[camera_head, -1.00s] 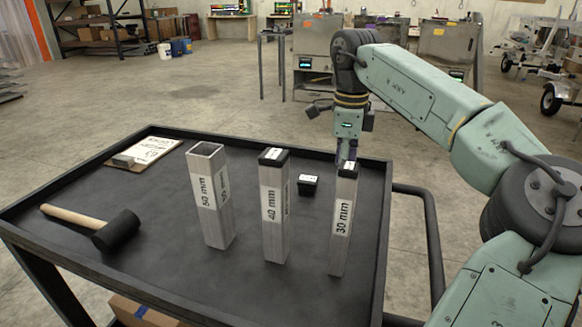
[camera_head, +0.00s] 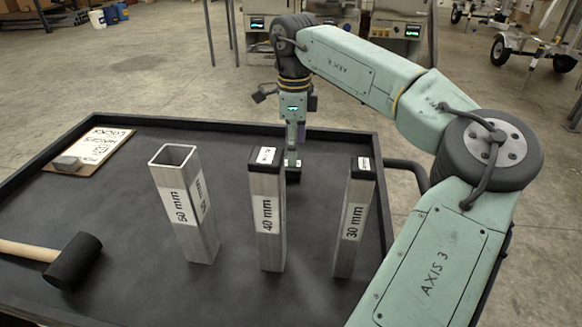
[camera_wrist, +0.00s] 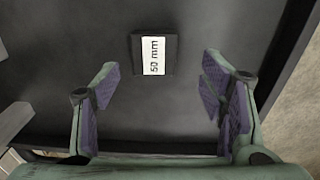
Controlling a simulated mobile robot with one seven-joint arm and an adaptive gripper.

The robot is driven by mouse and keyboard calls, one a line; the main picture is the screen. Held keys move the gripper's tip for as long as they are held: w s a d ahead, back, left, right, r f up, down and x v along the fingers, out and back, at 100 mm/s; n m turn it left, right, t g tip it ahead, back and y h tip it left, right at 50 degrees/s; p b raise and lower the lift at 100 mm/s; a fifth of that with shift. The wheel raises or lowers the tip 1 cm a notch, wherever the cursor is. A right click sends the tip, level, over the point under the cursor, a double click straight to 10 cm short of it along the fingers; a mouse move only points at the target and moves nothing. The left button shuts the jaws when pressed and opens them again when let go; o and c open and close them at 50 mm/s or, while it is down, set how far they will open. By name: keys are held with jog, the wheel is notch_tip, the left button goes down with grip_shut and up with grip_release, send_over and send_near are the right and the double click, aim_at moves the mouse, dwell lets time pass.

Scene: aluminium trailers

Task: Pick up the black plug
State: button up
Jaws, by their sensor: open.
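The black plug (camera_wrist: 143,58) with a white "50 mm" label lies on the dark cart top in the wrist view, just beyond and between my open fingers. In the head view the plug (camera_head: 293,174) is mostly hidden behind the 40 mm tube and under my gripper (camera_head: 292,160). My gripper also shows in the wrist view (camera_wrist: 165,92), open and empty, its purple pads spread wide on both sides. The open-topped 50 mm tube (camera_head: 187,212) stands upright at left. The 40 mm tube (camera_head: 268,220) and 30 mm tube (camera_head: 351,220) stand upright with black plugs in their tops.
A mallet (camera_head: 74,262) lies at the front left of the cart. A clipboard (camera_head: 98,146) with a small grey block (camera_head: 66,163) lies at the back left. The cart's raised rim (camera_head: 230,126) runs behind my gripper.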

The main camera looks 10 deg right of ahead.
aim_at(292, 169)
jog(key=f, duration=0.1)
jog(key=f+p, duration=0.1)
jog(key=f, duration=0.2)
jog(key=shift+s+a+f, duration=0.1)
jog(key=shift+s+a, duration=0.05)
jog(key=shift+s, duration=0.2)
jog(key=shift+f, duration=0.5)
jog(key=c, duration=1.2)
jog(key=shift+r, duration=0.1)
jog(key=shift+c, duration=0.2)
